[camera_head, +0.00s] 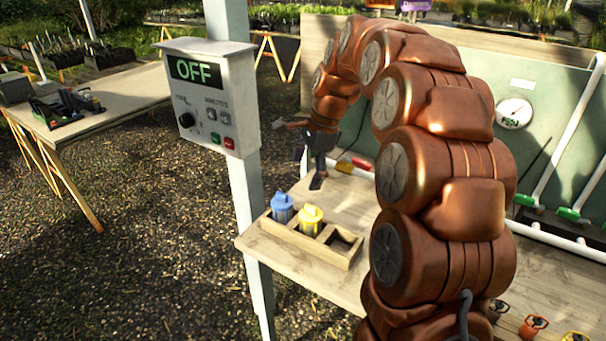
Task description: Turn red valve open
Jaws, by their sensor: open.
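A small red handle (362,164), which looks like the red valve, shows at the back of the wooden bench, just right of my gripper. Part of the red valve's pipe is hidden behind my arm. My gripper (310,168) is open and empty, pointing down above the bench's left end. It appears apart from the red handle, to its left. The exact gap in depth cannot be told.
A wooden box (343,255) with a blue-capped container (282,207) and a yellow one (310,219) stands on the bench (385,215). A control box (214,95) reading OFF hangs on a post at left. Green handles (569,213) and a gauge (514,112) are right.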

